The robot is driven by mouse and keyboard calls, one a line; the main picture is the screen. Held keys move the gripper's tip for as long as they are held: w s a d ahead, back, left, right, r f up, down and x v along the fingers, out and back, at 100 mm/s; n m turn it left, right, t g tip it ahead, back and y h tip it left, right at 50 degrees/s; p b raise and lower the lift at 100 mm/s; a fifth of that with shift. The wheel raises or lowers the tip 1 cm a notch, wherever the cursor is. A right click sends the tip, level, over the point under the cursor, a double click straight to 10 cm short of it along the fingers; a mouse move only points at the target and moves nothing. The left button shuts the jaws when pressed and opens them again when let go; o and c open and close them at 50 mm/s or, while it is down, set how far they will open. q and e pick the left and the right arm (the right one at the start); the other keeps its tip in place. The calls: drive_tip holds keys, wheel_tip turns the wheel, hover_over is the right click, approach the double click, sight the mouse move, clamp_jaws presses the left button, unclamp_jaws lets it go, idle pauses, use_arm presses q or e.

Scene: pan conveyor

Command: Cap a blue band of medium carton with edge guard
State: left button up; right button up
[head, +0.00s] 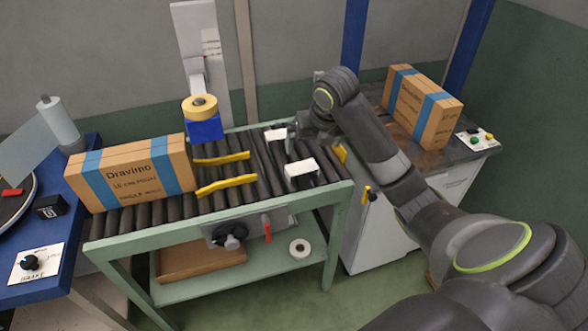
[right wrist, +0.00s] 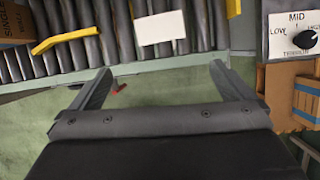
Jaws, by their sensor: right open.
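A brown carton (head: 135,172) marked "Dravimo", with two upright blue bands (head: 99,181) and (head: 163,166), stands on the left of the roller conveyor. Its end shows at the top left of the right wrist view (right wrist: 12,22). Two white pieces, possibly edge guards, lie on the rollers: a near one (head: 301,168) and a far one (head: 275,134). One white piece (right wrist: 160,28) shows beyond my fingertips in the right wrist view. My right gripper (right wrist: 160,78) is open with nothing between its fingers; it hangs over the conveyor's right part. My left gripper is not in view.
Yellow guides (head: 226,185) lie beside the carton on the conveyor (head: 220,222). A blue tape holder (head: 205,130) stands behind. Another blue-banded carton (head: 422,106) stands on the right bench, near a button box (head: 474,138). A dial panel (right wrist: 291,36) shows in the right wrist view.

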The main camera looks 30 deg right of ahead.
drive_tip(key=r+n, duration=0.1)
drive_tip(key=r, duration=0.1)
drive_tip(key=b, duration=0.3)
hover_over(302, 168)
drive_tip(key=s, duration=0.2)
drive_tip(key=f, duration=1)
drive_tip(key=shift+s+a+f, duration=0.2)
drive_tip(key=shift+a+f, duration=0.05)
drive_tip(key=shift+f, duration=0.1)
drive_tip(key=shift+x, duration=3.1)
drive_tip(key=shift+d, duration=0.1)
drive_tip(key=shift+r, duration=0.1)
drive_tip(key=c, duration=0.9)
